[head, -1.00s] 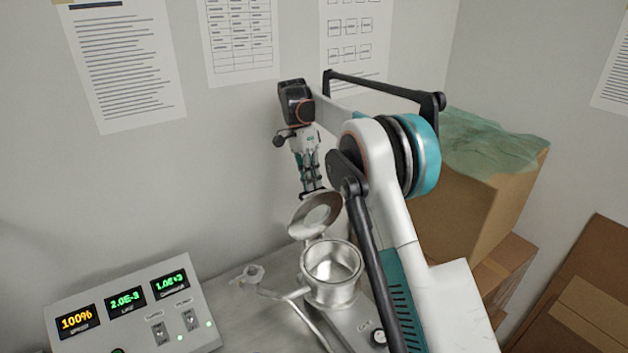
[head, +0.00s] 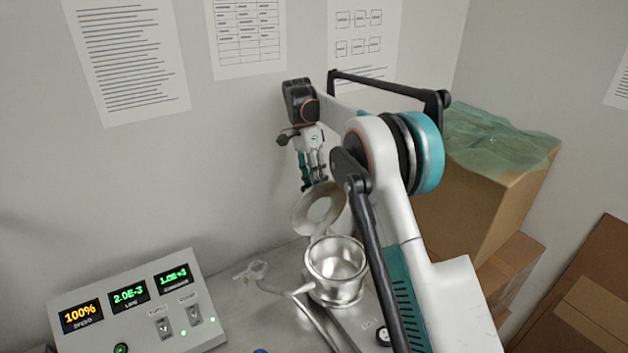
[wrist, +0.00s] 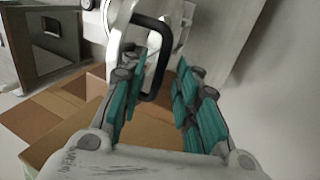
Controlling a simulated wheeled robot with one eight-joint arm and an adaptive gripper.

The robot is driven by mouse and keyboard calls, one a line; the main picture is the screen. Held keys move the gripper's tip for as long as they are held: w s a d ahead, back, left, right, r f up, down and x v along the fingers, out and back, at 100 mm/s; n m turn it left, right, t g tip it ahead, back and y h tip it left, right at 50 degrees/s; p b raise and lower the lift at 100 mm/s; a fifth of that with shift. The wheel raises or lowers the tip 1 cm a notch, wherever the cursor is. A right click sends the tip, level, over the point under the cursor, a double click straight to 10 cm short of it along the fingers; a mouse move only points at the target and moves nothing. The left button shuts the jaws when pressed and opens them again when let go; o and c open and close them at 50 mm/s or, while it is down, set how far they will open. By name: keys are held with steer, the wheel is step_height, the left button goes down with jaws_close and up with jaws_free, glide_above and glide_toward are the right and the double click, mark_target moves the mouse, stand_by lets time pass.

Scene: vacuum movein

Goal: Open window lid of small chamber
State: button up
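The small chamber (head: 336,290) is a shiny metal pot with an open mouth on the bench. Its round window lid (head: 301,219) stands tilted up and back behind the mouth, towards the wall. My gripper (head: 313,184) points down just behind the lid's upper edge. In the wrist view my gripper (wrist: 160,108) has its teal fingers spread apart.
A control box (head: 130,325) with lit displays stands at the lower left. A metal pipe fitting (head: 255,272) lies left of the chamber. Cardboard boxes (head: 490,215) are stacked at the right. The wall with posted papers is close behind my gripper.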

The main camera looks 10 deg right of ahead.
steer(key=v, duration=0.7)
steer(key=shift+w, duration=0.2)
steer(key=shift+r, duration=0.1)
